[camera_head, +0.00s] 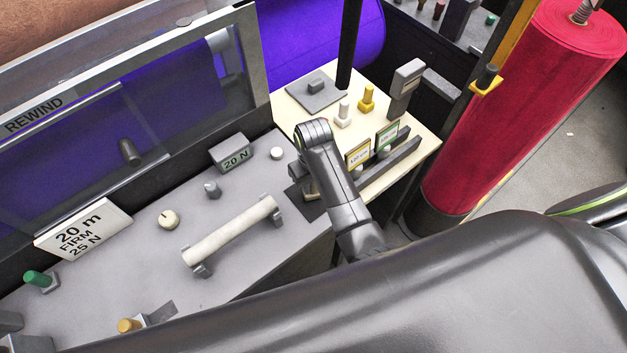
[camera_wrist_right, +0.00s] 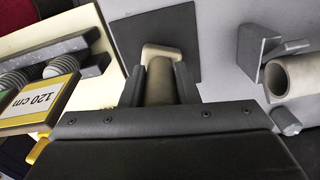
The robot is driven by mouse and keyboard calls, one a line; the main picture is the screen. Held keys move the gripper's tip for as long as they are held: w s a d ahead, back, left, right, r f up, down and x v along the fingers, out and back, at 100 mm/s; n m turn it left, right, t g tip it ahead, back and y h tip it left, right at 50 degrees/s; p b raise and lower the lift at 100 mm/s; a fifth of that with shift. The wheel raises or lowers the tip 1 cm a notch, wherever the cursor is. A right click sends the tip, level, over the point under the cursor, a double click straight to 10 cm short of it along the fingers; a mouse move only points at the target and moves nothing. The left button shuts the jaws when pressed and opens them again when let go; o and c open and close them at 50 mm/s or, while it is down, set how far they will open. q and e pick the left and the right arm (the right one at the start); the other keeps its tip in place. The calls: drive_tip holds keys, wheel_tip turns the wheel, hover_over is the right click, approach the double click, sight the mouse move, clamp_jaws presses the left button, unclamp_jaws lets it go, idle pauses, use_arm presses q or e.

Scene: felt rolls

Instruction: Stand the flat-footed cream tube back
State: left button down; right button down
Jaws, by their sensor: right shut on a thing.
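My right gripper (camera_head: 305,185) reaches down at the right end of the grey bench, over a dark square pad (camera_head: 310,211). In the right wrist view its two fingers (camera_wrist_right: 160,82) are shut on a short cream tube (camera_wrist_right: 160,88). The tube's wider, squared pale foot shows beyond the fingertips, against the dark pad (camera_wrist_right: 188,30). I cannot tell whether the foot touches the pad. In the head view the tube is mostly hidden by the gripper. My left gripper is not in view.
A long cream roll (camera_head: 230,231) lies across two grey cradles on the bench; its hollow end (camera_wrist_right: 290,78) is beside the gripper. A "20 N" block (camera_head: 231,153) stands behind. White and yellow pegs (camera_head: 366,98) and small signs (camera_head: 358,154) stand on the pale board at right.

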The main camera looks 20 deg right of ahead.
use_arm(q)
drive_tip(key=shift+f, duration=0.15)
use_arm(e)
drive_tip(key=shift+f, duration=0.35)
drive_tip(key=c, duration=1)
unclamp_jaws()
drive_tip(key=shift+c, duration=0.2)
